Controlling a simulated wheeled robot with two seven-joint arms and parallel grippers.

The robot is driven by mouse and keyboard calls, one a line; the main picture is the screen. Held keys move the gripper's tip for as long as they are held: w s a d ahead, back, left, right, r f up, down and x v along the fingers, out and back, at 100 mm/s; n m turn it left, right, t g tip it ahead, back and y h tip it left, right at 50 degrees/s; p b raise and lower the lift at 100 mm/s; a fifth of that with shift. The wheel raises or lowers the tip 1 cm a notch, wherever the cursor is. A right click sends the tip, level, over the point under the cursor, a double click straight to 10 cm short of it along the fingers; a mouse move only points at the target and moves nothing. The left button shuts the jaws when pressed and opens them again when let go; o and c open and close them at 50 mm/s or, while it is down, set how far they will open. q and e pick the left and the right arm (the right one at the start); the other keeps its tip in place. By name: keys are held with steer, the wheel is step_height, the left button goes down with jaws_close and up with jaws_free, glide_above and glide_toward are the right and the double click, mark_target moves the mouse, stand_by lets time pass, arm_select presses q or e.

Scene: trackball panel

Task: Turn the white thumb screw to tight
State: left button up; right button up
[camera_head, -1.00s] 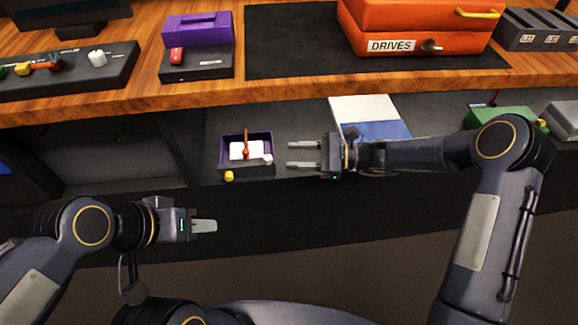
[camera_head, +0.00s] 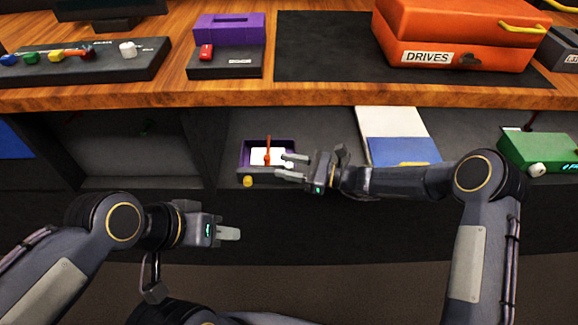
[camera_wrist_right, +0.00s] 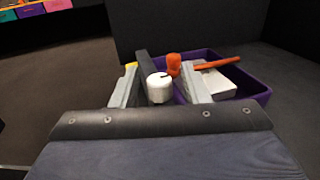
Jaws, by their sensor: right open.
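The white thumb screw (camera_wrist_right: 160,88) is a round knob with a dark mark on top, at the front of a dark box with a purple tray (camera_wrist_right: 258,92). The box also shows in the head view (camera_head: 245,155), on the lower shelf. My right gripper (camera_head: 284,166) is open at the box's right front corner. In the right wrist view its fingers (camera_wrist_right: 159,88) stand either side of the screw, with no clear contact. In the head view the gripper largely hides the screw. My left gripper (camera_head: 229,234) is lower left, away from the box; its finger gap cannot be seen.
The tray holds a white block and a red-orange lever (camera_head: 267,152). A yellow knob (camera_head: 248,181) is at the box's front left. A white and blue binder (camera_head: 400,150) and a green box (camera_head: 540,150) lie to the right. The wooden counter edge (camera_head: 330,101) overhangs above.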

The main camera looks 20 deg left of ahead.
jaws_close()
